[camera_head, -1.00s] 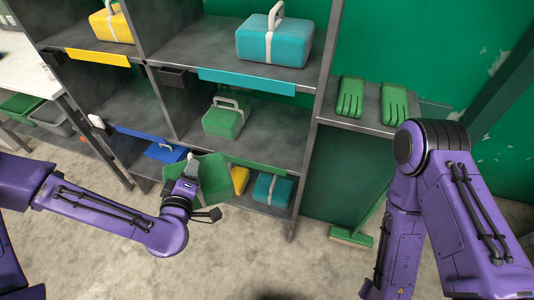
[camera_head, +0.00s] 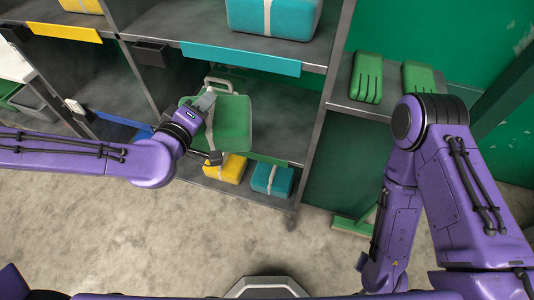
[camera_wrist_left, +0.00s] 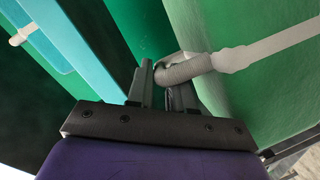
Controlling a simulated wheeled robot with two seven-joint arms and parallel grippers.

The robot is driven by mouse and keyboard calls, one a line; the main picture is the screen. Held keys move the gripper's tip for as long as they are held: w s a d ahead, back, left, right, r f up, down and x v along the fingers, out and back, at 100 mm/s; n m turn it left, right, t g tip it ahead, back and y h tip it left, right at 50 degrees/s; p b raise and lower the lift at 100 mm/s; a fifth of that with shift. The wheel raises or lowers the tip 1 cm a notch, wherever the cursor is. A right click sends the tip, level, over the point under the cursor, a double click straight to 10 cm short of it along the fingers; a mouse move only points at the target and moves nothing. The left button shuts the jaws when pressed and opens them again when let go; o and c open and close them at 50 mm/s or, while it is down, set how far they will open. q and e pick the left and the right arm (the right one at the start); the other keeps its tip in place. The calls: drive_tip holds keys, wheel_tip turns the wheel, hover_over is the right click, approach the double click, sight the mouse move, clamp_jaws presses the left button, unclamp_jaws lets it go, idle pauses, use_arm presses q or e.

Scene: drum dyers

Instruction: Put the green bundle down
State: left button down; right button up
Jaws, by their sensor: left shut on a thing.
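My left gripper (camera_head: 205,102) is shut on the pale handle of a green bundle (camera_head: 232,122) with a light strap. The bundle hangs in front of the middle shelf, above the yellow and teal bundles. In the left wrist view, the fingers (camera_wrist_left: 165,88) close on the grey handle (camera_wrist_left: 185,69), and the bundle (camera_wrist_left: 265,80) fills the right side. I cannot tell whether the held bundle touches the shelf. My right gripper is out of view.
A large teal bundle (camera_head: 272,14) sits on the shelf above its teal label strip (camera_head: 240,59). Below are a yellow bundle (camera_head: 225,168) and a small teal one (camera_head: 272,180). A shelf post (camera_head: 325,100) stands to the right.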

sight(247, 113)
use_arm(q)
drive_tip(key=d+f, duration=0.1)
drive_tip(key=d, duration=0.2)
drive_tip(key=w+d+f, duration=0.1)
drive_tip(key=d, duration=0.2)
drive_tip(key=d+f, duration=0.1)
drive_tip(key=d, duration=0.2)
drive_tip(key=shift+w+d+f+p, duration=0.2)
drive_tip(key=shift+w+f+p, duration=0.15)
drive_tip(key=shift+f, duration=0.05)
drive_tip(key=w+d+f, duration=0.1)
drive_tip(key=d+f, duration=0.3)
drive_tip(key=f, duration=0.5)
drive_tip(key=shift+d, duration=0.15)
drive_tip(key=shift+f, duration=0.1)
drive_tip(key=c, duration=1)
unclamp_jaws()
